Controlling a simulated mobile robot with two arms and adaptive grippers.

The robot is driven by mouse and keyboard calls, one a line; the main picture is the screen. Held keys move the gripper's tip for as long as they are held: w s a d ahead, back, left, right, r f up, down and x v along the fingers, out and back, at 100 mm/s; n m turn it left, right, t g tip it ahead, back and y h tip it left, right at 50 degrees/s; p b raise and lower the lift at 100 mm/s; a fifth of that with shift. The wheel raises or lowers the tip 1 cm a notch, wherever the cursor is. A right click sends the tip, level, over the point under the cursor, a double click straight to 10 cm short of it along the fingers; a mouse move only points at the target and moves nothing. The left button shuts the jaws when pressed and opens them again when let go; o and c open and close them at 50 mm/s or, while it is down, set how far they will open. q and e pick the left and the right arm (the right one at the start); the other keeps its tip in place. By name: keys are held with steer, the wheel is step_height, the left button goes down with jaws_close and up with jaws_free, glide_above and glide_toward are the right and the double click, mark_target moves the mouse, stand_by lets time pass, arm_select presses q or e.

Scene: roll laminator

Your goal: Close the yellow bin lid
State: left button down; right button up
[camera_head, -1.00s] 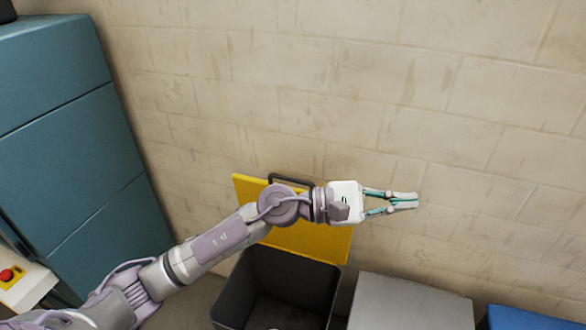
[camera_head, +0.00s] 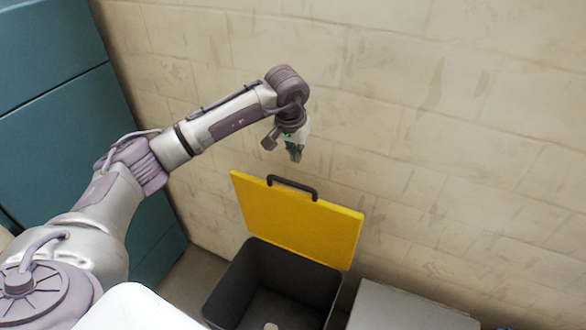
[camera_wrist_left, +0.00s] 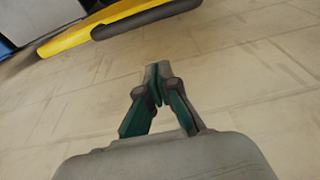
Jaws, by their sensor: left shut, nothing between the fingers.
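The yellow bin lid (camera_head: 298,222) stands open and upright, tilted back towards the wall, with a dark handle (camera_head: 292,186) on its top edge. The dark bin (camera_head: 270,290) below it is open at the top. My left gripper (camera_head: 296,154) is shut and empty, pointing down just above the lid's handle and apart from it. In the left wrist view the shut fingertips (camera_wrist_left: 158,72) are in front of the wall. The yellow lid's edge (camera_wrist_left: 75,40) and the dark handle (camera_wrist_left: 145,18) show at the top left there. My right gripper is not in view.
A grey bin (camera_head: 410,308) stands right of the open bin. A blue-green cabinet (camera_head: 60,120) is at the left. The block wall (camera_head: 450,130) stands close behind the lid.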

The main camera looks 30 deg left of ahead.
arm_select(q)
steer(key=w+p+x, duration=0.1)
steer(key=p+x, duration=0.1)
steer(key=x, duration=0.4)
steer(key=s, duration=0.1)
steer(key=s+p, duration=0.1)
steer(key=s, duration=0.1)
steer(key=s+p, duration=0.1)
steer(key=shift+s+d+r, duration=0.15)
steer(key=shift+s+r, duration=0.1)
steer(key=shift+r, duration=0.1)
steer(key=shift+w+f, duration=0.1)
steer(key=shift+f, duration=0.05)
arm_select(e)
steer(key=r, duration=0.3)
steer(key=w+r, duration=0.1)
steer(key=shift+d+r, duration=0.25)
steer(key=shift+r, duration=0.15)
